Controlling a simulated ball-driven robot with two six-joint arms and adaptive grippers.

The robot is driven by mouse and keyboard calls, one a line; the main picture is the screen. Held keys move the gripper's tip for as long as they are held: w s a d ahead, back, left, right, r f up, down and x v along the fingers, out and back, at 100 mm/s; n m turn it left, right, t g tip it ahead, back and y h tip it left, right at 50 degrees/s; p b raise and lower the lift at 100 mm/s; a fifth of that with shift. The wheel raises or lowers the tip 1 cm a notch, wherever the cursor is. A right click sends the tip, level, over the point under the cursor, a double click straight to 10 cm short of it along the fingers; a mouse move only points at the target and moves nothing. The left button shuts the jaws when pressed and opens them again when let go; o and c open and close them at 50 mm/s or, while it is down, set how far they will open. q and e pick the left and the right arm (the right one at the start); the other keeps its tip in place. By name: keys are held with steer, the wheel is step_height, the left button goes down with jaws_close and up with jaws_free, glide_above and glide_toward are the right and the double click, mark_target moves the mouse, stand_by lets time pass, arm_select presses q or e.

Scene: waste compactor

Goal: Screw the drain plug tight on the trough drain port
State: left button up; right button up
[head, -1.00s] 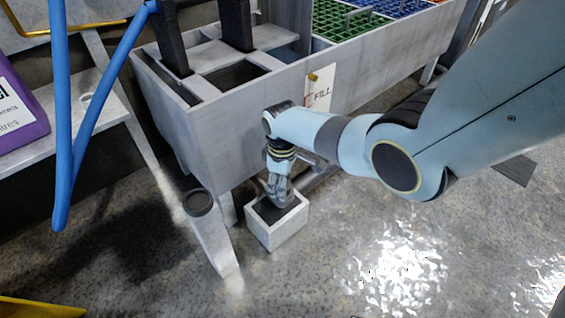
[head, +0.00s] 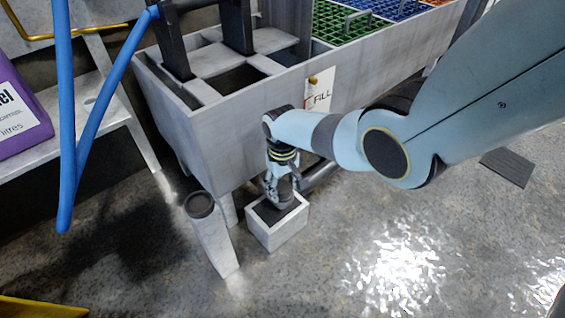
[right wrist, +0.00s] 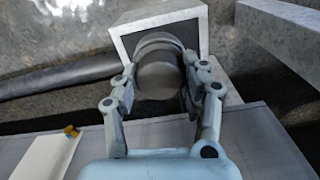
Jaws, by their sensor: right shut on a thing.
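My right gripper (head: 283,197) points down below the near side of the grey trough (head: 235,125), over a small white open-topped box (head: 278,231). In the right wrist view the gripper (right wrist: 160,68) is shut around a round grey plug-like piece (right wrist: 158,80), one finger on each side. This piece is in front of the dark opening of the white box (right wrist: 125,40). A dark pipe (head: 321,174) runs low beside the trough, and its joint with the piece is hidden by my gripper. I cannot tell how the piece is seated. My left gripper is out of view.
A white FILL tag (head: 319,90) hangs on the trough side. A slanted grey post with a dark round cap (head: 200,205) stands left of the box. A purple container (head: 18,115) sits on a shelf at left. The floor at front right is clear.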

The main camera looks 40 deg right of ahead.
steer(key=m, duration=0.3)
steer(key=o, duration=1.3)
steer(key=shift+c, duration=0.2)
steer(key=shift+c, duration=0.4)
